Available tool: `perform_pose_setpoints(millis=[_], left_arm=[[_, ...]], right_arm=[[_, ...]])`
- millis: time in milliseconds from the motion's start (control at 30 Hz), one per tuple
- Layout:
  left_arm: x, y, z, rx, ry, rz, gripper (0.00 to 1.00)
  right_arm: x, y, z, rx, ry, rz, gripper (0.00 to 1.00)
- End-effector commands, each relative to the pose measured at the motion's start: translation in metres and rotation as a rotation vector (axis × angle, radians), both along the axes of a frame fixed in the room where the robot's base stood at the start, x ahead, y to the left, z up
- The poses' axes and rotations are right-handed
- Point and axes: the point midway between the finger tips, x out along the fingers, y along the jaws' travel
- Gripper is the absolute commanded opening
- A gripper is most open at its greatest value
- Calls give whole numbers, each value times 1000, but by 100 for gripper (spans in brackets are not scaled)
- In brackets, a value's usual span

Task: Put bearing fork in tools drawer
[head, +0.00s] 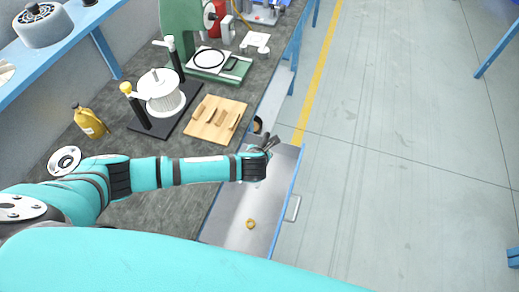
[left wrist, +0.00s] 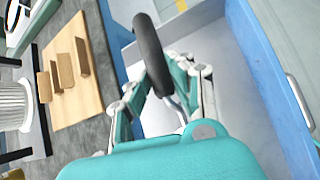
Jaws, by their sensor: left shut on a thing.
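The tools drawer (head: 236,210) is pulled out from the bench, with a grey interior and a blue front. Its inside (left wrist: 215,55) and blue front (left wrist: 262,85) also show in the left wrist view. My left gripper (head: 266,148) is over the far part of the drawer. My right gripper is not in view.
A small golden piece (head: 250,224) lies in the drawer. On the bench are a wooden board (head: 204,132) with several wooden pieces, a white spool (head: 160,92), a yellow bottle (head: 90,122) and a green press (head: 182,30). Open floor lies right of the drawer handle (head: 293,208).

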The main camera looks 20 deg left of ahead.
Motion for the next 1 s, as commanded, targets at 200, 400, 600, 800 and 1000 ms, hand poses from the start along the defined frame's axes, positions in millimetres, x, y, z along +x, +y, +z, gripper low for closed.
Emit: perform_pose_setpoints(millis=[200, 400, 600, 800, 1000], left_arm=[[-1, 0, -28, 0, 2, 0, 0], [-1, 0, -48, -1, 1, 0, 0], [-1, 0, -68, 0, 2, 0, 0], [-1, -1, -88, -1, 1, 0, 0], [0, 0, -108, -1, 1, 0, 0]], right_arm=[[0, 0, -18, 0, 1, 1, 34], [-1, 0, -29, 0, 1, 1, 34], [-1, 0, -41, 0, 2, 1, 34], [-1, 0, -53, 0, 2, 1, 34], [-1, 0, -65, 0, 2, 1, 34]])
